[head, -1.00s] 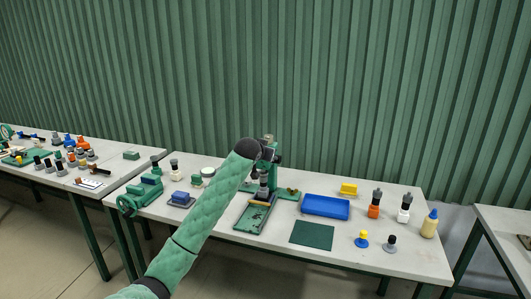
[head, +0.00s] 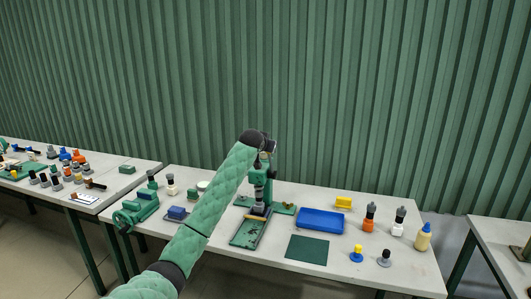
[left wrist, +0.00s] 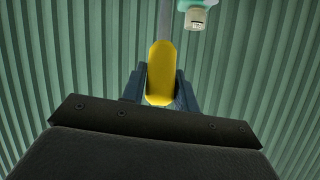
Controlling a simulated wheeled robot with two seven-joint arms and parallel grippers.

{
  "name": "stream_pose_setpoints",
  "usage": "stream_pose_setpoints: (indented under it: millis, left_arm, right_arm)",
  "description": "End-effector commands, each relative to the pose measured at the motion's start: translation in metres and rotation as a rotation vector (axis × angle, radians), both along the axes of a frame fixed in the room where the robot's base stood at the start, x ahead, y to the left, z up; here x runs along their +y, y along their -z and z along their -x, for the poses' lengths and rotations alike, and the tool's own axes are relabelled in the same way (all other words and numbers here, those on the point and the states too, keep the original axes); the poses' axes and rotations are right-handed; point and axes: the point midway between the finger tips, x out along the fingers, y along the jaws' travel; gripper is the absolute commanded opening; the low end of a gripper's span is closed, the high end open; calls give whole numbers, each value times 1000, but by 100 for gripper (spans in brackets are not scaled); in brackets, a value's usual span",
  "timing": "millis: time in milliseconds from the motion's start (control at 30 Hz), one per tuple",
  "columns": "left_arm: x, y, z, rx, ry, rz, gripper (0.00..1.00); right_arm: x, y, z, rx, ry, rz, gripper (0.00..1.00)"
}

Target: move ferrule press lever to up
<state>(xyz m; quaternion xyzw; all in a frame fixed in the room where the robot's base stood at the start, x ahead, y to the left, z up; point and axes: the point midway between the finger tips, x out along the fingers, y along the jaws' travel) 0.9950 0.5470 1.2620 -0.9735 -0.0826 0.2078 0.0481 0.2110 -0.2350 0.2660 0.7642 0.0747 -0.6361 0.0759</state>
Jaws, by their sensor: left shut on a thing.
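The ferrule press (head: 261,190) stands on the middle table, with its green base plate (head: 246,235) on the tabletop and its column upright. My left arm reaches across from the lower left, and my left gripper (head: 267,147) is at the top of the press. In the left wrist view, my left gripper (left wrist: 160,92) is shut on the yellow grip of the press lever (left wrist: 160,70). The lever's grey rod runs upward from the grip. Part of the press head (left wrist: 196,12) shows at the upper right. My arm hides part of the press in the head view.
Several bottles stand at the right end. A green vise-like device (head: 136,210) is at the left. The space above the table is clear.

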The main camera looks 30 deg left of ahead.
Motion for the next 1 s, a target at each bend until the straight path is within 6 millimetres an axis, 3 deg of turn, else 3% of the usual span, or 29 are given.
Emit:
stream_pose_setpoints:
  millis: [300,833,867,933,1000]
  left_arm:
    - [7,-10,-21,-3,-2,-3,0]
    - [8,-11,-24,-3,-2,-3,0]
    - [8,-11,-24,-3,-2,-3,34]
    - [8,-11,-24,-3,-2,-3,47]
    - [7,-11,-24,-2,-1,-2,50]
  right_arm:
    - [-2,1,5,5,0,2,0]
    - [-1,1,4,4,0,1,0]
    - [-1,1,4,4,0,1,0]
    - [-1,1,4,4,0,1,0]
    - [-1,1,4,4,0,1,0]
